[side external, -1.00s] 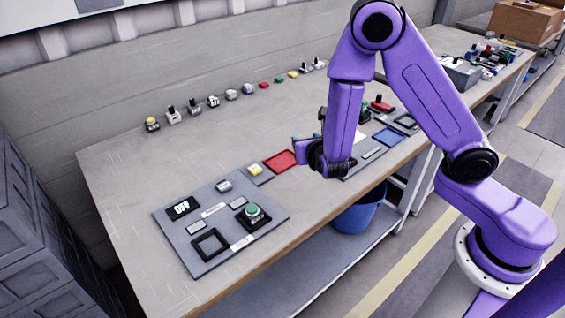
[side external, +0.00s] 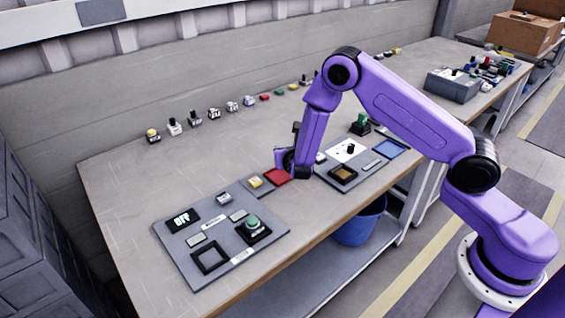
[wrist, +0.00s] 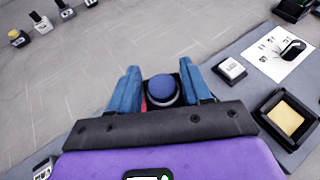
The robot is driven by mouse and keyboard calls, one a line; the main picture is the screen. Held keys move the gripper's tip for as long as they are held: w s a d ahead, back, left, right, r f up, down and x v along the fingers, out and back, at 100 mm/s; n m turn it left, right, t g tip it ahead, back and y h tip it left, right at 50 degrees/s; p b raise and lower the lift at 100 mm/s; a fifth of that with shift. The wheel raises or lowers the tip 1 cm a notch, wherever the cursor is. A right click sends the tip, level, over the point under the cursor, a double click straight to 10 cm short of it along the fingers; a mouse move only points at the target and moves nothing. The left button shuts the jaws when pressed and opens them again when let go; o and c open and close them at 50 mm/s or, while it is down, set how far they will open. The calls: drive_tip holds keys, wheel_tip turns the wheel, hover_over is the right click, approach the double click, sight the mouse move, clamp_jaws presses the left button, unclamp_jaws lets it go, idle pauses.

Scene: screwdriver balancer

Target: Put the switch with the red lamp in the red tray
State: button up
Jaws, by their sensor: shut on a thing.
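My gripper (side external: 290,166) is low over the table, just beside and partly over the right end of the red tray (side external: 277,176). In the wrist view its two blue fingers (wrist: 160,78) are shut on a piece with a dark blue round knob (wrist: 162,90). The knob points up at the camera, and the body below is mostly hidden. A thin strip of red shows left of the knob; I cannot tell whether it is the tray or the held piece. No red lamp shows clearly on the held piece.
A grey panel (side external: 185,270) with a green button lies at the front left, and a yellow-buttoned pad (side external: 256,182) sits left of the tray. Right are a black socket (side external: 342,172), a blue tray (side external: 388,148) and a green-topped switch (side external: 360,122). Small switches line the back.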

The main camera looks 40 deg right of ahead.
drive_tip(key=shift+w+f, duration=1)
drive_tip(key=shift+f, duration=0.25)
drive_tip(key=shift+w+f, duration=0.1)
drive_tip(key=shift+f, duration=1.45)
drive_tip(key=shift+f, duration=0.1)
drive_tip(key=o, duration=1.3)
